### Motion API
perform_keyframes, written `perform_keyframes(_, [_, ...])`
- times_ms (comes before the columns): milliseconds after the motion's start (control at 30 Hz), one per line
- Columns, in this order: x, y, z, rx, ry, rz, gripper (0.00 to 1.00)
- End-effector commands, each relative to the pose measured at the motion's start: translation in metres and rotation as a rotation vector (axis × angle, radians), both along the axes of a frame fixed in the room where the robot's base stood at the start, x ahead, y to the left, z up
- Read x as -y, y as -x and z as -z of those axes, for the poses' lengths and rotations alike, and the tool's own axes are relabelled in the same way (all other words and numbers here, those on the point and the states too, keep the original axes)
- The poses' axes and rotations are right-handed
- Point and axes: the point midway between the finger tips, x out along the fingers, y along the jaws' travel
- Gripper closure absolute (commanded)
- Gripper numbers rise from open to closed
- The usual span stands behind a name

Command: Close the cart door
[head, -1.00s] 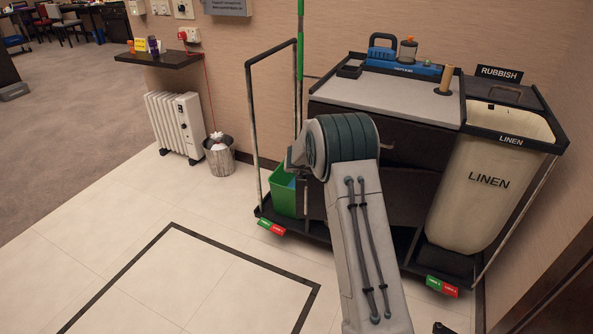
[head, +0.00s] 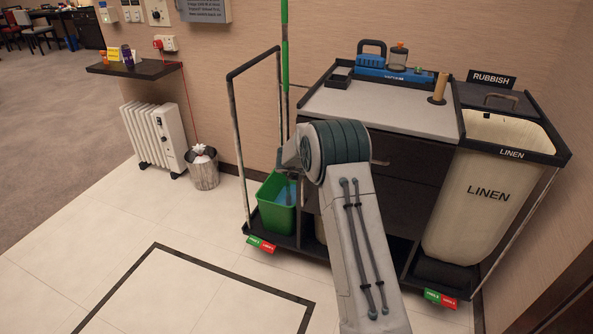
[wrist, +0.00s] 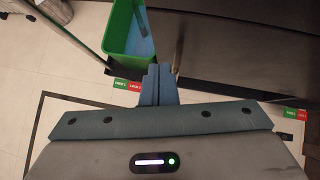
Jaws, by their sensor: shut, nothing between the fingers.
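The service cart (head: 380,105) stands against the wall, with a grey top and a dark front. The dark cart door (head: 408,215) is in its lower front, partly hidden by my arm in the head view. It looks about in line with the front there; I cannot tell whether it is fully shut. In the wrist view a dark cart panel (wrist: 250,50) fills the upper right. My gripper (wrist: 158,72) is shut and empty, its fingertips close to the panel's left end and the green bucket. Contact cannot be made out. My arm hides the fingers in the head view.
A green bucket (head: 276,205) stands on the cart's left platform; it also shows in the wrist view (wrist: 128,35). A linen bag (head: 480,205) hangs at the right end. A heater (head: 155,135) and waste bin (head: 203,168) stand left. The tiled floor in front is clear.

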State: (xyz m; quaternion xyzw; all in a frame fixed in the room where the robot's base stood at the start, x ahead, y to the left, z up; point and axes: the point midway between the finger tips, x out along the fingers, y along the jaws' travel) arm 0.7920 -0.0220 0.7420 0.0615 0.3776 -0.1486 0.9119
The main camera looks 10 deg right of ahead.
Motion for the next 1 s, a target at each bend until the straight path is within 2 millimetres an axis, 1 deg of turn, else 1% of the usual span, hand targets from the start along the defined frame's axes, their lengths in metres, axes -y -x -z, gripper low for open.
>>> perform_keyframes(267, [-0.004, 0.004, 0.003, 0.000, 0.000, 0.000, 1.00])
perform_keyframes(367, [-0.009, 0.011, 0.004, 0.000, 0.000, 0.001, 1.00])
perform_keyframes(500, [-0.022, 0.026, 0.005, 0.002, 0.001, 0.001, 1.00])
perform_keyframes(533, [-0.024, 0.030, -0.008, 0.003, 0.000, 0.002, 1.00])
perform_keyframes(700, [-0.037, 0.051, -0.036, 0.002, -0.001, 0.003, 1.00])
perform_keyframes(800, [-0.044, 0.063, -0.049, 0.001, 0.000, 0.004, 1.00])
perform_keyframes(1000, [-0.054, 0.078, -0.067, 0.001, 0.000, 0.003, 1.00])
